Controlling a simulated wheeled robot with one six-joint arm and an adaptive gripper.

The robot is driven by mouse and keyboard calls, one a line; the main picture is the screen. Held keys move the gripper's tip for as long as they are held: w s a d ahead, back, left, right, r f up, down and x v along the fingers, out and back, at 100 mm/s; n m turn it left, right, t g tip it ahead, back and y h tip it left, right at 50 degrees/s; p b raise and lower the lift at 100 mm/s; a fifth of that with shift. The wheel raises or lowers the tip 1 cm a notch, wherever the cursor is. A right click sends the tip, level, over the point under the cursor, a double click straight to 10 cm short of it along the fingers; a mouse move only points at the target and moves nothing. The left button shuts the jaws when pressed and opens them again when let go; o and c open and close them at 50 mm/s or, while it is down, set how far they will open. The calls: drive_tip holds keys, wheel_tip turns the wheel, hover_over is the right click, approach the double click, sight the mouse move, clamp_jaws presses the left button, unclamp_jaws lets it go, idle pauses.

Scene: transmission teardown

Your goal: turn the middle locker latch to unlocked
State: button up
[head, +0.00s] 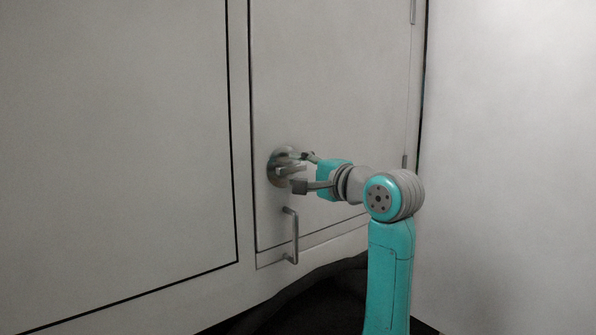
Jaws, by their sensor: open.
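The middle locker latch (281,163) is a round silver plate with a raised knob, set on the left side of a pale grey locker door (330,80). My gripper (303,170) is open in front of the latch, with one finger above and one below the level of the knob. The fingers partly cover the latch, so I cannot tell whether they touch the knob. The way the knob is turned is hard to make out.
A metal bar handle (294,236) stands out from the door just below the latch. A wide pale panel (120,140) lies to the left and a plain grey wall (510,150) to the right. The gap under the door is dark.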

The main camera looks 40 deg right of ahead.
drive_tip(key=s, duration=1.1)
